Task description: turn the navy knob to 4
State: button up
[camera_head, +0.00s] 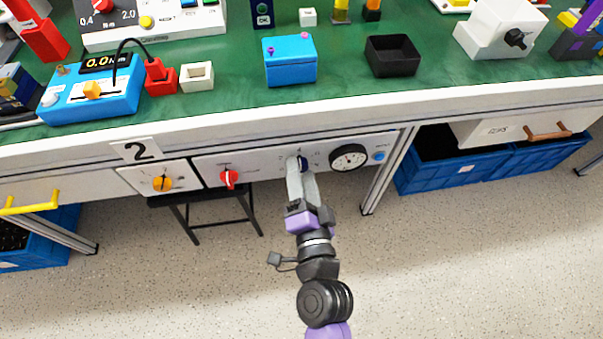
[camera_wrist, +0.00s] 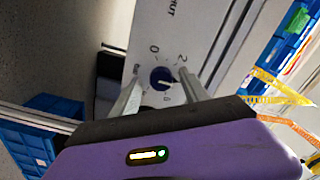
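The navy knob (camera_wrist: 161,78) sits on a white panel in the wrist view. Printed marks surround it, among them a 0 and a 2; a 4 is not readable. A small pale mark shows on the knob, but I cannot read its setting surely. My gripper (camera_wrist: 158,80) is open, with one finger on each side of the knob and small gaps seeming to show. In the head view the navy knob (camera_head: 305,163) is partly hidden behind my gripper (camera_head: 299,164), which reaches up to the panel.
On the same panel are a red knob (camera_head: 230,178), a round black-rimmed gauge (camera_head: 348,158) and a blue button (camera_head: 379,156). An orange knob (camera_head: 162,183) is on a separate panel at left. The green bench top (camera_head: 225,85) overhangs above. Blue crates (camera_head: 430,176) stand below right.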

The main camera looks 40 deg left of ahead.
jog(key=b+v, duration=0.2)
jog(key=v, duration=0.5)
jog(key=shift+s+d, duration=0.25)
jog(key=shift+d, duration=0.05)
dwell(0.5)
